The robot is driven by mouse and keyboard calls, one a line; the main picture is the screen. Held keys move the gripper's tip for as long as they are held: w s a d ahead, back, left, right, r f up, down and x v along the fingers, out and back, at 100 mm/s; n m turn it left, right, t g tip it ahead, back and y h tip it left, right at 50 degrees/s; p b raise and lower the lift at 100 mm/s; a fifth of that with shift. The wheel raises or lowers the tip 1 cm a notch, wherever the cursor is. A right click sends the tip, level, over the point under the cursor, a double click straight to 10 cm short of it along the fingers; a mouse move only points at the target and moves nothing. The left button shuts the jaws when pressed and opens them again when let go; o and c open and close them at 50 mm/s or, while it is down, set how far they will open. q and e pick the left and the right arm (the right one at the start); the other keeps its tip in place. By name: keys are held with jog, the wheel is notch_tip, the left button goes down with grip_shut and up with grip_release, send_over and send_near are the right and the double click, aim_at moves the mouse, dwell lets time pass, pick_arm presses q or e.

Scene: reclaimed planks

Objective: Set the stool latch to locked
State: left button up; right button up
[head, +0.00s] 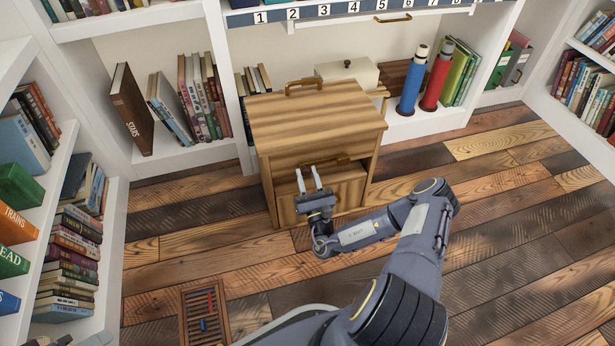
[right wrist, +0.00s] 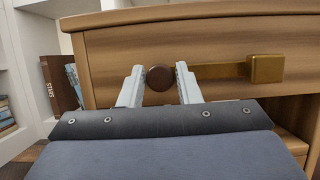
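The stool (head: 315,120) is a wooden box-like step stool with a brass handle on top, standing on the plank floor in front of the shelves. Its latch is a brass bar (right wrist: 222,71) with a dark round knob (right wrist: 160,78) at the left end and a square brass block (right wrist: 266,69) at the right, on the stool's front. My right gripper (head: 309,177) is at the stool's front. In the right wrist view its two fingers (right wrist: 159,84) stand apart, one on each side of the knob, with slight gaps showing. My left gripper is not in view.
Bookshelves stand behind and at both sides. A blue cylinder (head: 411,82) and a red cylinder (head: 437,78) stand on the shelf behind the stool at right. A slatted wooden tray (head: 188,318) lies on the floor at lower left. The floor right of the stool is clear.

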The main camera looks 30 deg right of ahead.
grip_shut()
jog(key=shift+f+n+y+p, duration=0.35)
jog(key=shift+n+p, duration=0.25)
jog(key=shift+n, duration=0.2)
jog(key=n+p, duration=0.1)
jog(key=f+n+y, duration=0.1)
jog(key=n, duration=0.1)
jog(key=shift+d+f+y+p, duration=0.1)
jog(key=shift+d+y+p, duration=0.15)
jog(key=shift+p, duration=0.1)
jog(key=s+d+f+n+g+y+p, duration=0.1)
jog(key=d+f+n+g+y+p, duration=0.1)
jog(key=n, duration=0.7)
jog(key=d+f+n+g+y+p, duration=0.2)
jog(key=d+f+n+y+p, duration=0.1)
jog(key=n+p, duration=0.3)
jog(key=shift+s+d+n+y+p, duration=0.35)
jog(key=shift+d+n, duration=0.55)
jog(key=shift+n, duration=0.5)
jog(key=shift+s, duration=0.1)
